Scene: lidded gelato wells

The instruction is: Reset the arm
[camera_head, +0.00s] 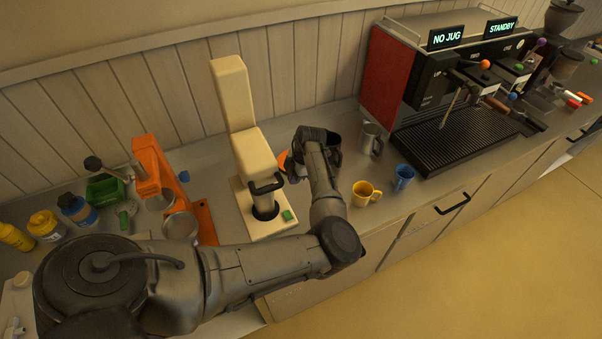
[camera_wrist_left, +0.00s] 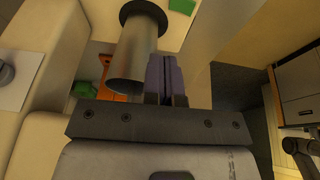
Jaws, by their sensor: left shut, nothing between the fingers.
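My left arm crosses the front of the counter in the head view. Its gripper (camera_head: 293,170) is beside the cream-coloured machine (camera_head: 236,105), to its right, and its fingers are mostly hidden by the wrist. In the left wrist view the two gripper fingers (camera_wrist_left: 165,78) lie together, shut and empty. A metal cylinder with a black rim (camera_wrist_left: 138,52) shows close beside them; I cannot tell whether they touch. My right gripper is not in view.
Right of my wrist stand a metal jug (camera_head: 371,140), a yellow mug (camera_head: 366,193) and a blue cup (camera_head: 403,178). The coffee machine (camera_head: 455,90) is farther right. An orange stand (camera_head: 152,165) and several bottles are at left. The floor at front right is clear.

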